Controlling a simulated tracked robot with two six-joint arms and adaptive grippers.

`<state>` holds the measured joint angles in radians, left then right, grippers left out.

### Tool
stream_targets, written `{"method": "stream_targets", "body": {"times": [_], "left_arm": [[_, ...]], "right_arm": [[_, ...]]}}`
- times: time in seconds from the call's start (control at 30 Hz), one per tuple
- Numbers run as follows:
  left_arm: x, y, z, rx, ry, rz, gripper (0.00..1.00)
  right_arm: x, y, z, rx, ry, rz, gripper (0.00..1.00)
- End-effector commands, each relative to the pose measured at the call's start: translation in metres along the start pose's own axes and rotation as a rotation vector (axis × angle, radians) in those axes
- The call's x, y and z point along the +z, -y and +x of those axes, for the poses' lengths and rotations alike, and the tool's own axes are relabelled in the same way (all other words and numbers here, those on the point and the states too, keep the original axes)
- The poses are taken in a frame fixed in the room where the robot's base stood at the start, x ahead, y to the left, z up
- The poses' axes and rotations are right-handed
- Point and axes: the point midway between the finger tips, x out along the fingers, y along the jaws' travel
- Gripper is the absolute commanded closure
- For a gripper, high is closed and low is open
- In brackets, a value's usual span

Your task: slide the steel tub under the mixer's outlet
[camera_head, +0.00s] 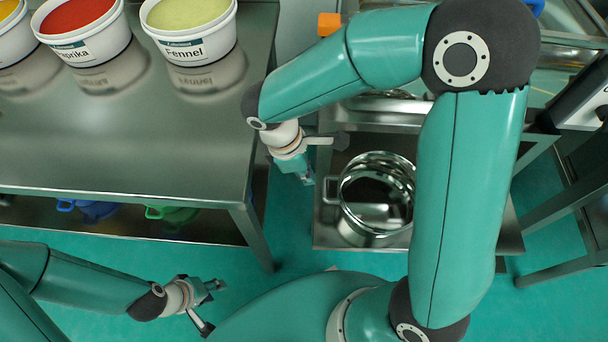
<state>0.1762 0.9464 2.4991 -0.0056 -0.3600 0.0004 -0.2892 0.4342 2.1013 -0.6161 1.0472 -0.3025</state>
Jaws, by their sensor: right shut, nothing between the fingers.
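The steel tub (362,232) is a round, shiny, open pot. It stands on a low steel shelf (326,240) right of the bench, and my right arm passes over its right edge. A loop handle shows on its left side. My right gripper (308,180) is shut and empty, just left of that handle, and I cannot tell whether they touch. My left gripper (211,307) is open and empty over the floor at the lower left, far from the tub. The mixer's outlet cannot be made out; my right arm hides much of that area.
A steel bench (150,150) fills the upper left, with labelled tubs of Paprika (88,50) and Fennel (190,50) at its back. Blue and green items lie beneath it. Steel equipment stands at the upper right. Green floor is clear between bench and shelf.

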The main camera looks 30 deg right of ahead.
Motion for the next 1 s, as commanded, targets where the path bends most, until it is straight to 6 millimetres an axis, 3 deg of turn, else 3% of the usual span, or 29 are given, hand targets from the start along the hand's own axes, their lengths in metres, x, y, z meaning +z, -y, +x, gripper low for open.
{"method": "stream_targets", "body": {"times": [0.2,0.4,1.0], "left_arm": [[0.000,0.004,0.011,0.000,0.000,0.000,0.60],[0.000,0.006,0.017,0.000,0.000,-0.001,0.60],[0.000,0.007,0.018,0.000,0.000,-0.001,0.60]], "right_arm": [[-0.004,0.000,0.042,-0.002,0.003,-0.010,1.00],[-0.005,0.000,0.067,0.000,0.001,-0.012,1.00],[-0.005,0.000,0.075,0.003,-0.001,-0.019,1.00]]}}
